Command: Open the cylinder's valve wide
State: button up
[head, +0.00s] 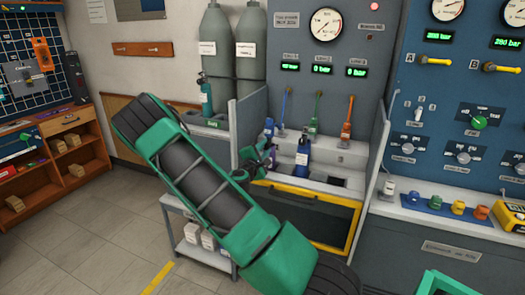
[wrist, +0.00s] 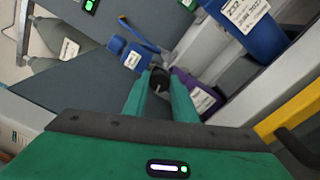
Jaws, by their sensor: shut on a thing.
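My gripper (wrist: 160,92) has its two green fingers closed on a black valve knob (wrist: 159,78) in the wrist view. The knob appears to sit at the top end of a purple labelled cylinder (wrist: 200,99), partly hidden behind the right finger. In the head view, my gripper (head: 256,158) is at the left of the bench recess, beside the purple cylinder (head: 268,153). The fingers hide the knob there. The valve's angle cannot be told.
A blue cylinder (head: 302,152) stands to the right, and a smaller blue one (head: 269,127) behind. A grey side panel (head: 250,120) borders the recess at left. A yellow-framed front (head: 310,216) lies below. A teal bottle (head: 206,97) stands farther left.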

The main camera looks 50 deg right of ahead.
jog(key=shift+a+f+n, duration=0.1)
jog(key=shift+f+n, duration=0.05)
jog(key=shift+n, duration=0.65)
jog(key=shift+f+n, duration=0.1)
jog(key=shift+n, duration=0.7)
jog(key=o, duration=1)
jog(key=shift+w, duration=0.1)
jog(key=shift+o, duration=0.3)
jog(key=shift+r, duration=0.1)
jog(key=v, duration=1)
jog(key=shift+a, duration=0.3)
